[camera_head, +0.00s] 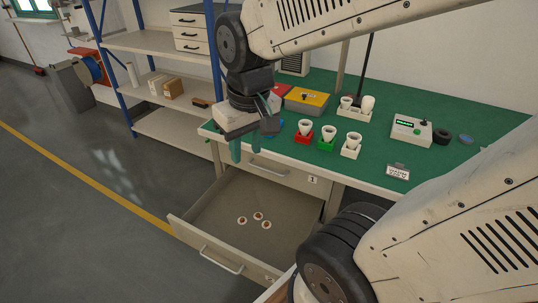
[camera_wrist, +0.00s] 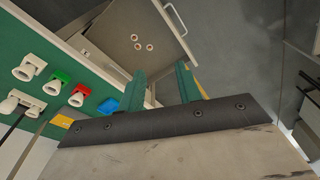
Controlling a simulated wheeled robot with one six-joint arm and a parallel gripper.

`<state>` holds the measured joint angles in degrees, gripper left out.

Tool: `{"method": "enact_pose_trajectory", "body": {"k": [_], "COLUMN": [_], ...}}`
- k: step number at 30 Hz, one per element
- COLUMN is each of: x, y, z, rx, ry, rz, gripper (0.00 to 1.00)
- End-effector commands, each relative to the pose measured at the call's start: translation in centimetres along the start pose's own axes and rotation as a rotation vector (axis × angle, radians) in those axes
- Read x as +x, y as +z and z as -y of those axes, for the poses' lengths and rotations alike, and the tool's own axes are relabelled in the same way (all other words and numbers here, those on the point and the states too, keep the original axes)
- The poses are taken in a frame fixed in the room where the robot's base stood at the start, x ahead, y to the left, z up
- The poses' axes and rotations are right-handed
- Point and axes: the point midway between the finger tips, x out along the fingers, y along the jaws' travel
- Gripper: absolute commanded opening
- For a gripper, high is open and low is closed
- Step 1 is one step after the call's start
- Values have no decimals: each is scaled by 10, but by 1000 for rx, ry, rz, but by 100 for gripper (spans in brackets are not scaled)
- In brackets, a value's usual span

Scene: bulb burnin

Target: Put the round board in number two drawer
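My gripper (camera_head: 252,147) has green fingers and hangs above the back of the open drawer, by the bench's left front corner. In the wrist view my gripper (camera_wrist: 160,68) is open, with nothing between its fingers.
On the green bench (camera_head: 400,100) stand bulbs in red (camera_head: 302,132), green (camera_head: 327,137) and white (camera_head: 351,146) holders. A tester box (camera_head: 411,130), a black ring (camera_head: 441,136) and a blue-grey disc (camera_head: 465,139) are at right. A shelf rack (camera_head: 150,42) stands left.

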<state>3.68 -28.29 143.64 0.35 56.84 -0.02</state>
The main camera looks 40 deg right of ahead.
Motion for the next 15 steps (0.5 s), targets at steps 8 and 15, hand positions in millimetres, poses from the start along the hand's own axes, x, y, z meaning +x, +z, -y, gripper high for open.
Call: {"method": "enact_pose_trajectory", "body": {"k": [8,15], "x": [-38,-42], "y": [68,78], "z": [9,10], "rx": [-59,-66], "ry": [0,1], "rz": [15,23], "gripper": [34,34]}}
